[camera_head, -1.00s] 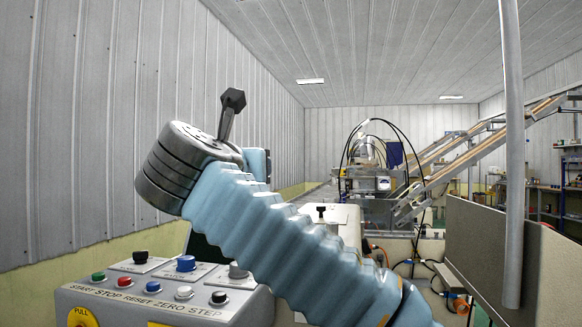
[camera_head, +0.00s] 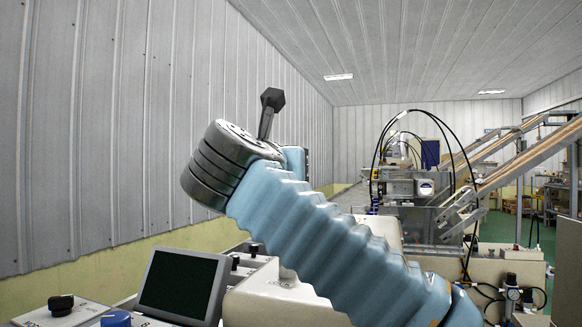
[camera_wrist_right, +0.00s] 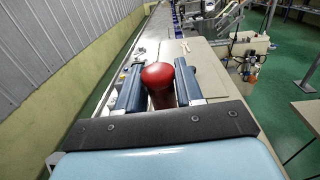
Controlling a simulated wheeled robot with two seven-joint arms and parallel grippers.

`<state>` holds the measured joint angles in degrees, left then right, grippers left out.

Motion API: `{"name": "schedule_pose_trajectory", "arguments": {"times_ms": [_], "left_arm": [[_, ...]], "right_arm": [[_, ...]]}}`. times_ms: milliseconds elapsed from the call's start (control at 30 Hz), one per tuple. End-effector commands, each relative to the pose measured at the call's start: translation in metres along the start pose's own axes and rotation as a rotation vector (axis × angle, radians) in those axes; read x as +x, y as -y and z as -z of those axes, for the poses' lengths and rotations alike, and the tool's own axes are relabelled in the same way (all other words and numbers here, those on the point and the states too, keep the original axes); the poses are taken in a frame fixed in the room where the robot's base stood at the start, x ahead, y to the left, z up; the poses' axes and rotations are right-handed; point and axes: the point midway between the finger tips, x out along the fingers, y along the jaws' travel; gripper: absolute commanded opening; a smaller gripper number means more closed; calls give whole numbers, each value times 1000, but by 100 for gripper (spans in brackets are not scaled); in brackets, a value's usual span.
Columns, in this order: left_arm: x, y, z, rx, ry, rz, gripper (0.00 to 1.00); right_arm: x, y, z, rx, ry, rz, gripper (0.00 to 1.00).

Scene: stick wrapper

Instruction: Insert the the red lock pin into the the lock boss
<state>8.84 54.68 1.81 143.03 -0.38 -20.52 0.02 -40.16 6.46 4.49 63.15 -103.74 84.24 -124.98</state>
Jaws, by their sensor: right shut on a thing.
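The red lock pin (camera_wrist_right: 157,77) shows in the right wrist view, with its rounded red head up and its body between two blue-grey fingers. My right gripper (camera_wrist_right: 159,70) is shut on it. In the head view my light-blue right arm reaches from the lower right up to the left, ending in a dark grey wrist. The pin and fingers are hidden there. My left gripper is in neither view. I cannot make out the lock boss in either view.
A control panel with buttons (camera_head: 116,318) and a dark screen (camera_head: 180,283) stand at the lower left, close below my arm. A ribbed grey wall (camera_head: 100,120) runs along the left. A machine with black hoses (camera_head: 405,185) and sloped conveyors (camera_head: 530,160) stand beyond.

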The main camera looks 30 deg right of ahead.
Motion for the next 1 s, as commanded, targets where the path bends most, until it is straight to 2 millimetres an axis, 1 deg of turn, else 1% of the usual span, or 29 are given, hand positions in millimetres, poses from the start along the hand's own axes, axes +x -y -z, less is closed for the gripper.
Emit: {"name": "schedule_pose_trajectory", "arguments": {"times_ms": [267, 467, 800, 1000], "left_arm": [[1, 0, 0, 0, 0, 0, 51], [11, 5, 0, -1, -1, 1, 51], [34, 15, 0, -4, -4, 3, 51], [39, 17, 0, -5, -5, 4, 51]], "right_arm": [[0, 0, 1, 32, 3, -1, 6], [0, -1, 15, 30, 3, 0, 6], [0, -1, 50, 30, 2, 0, 6], [0, -1, 57, 31, 3, 0, 6]]}}
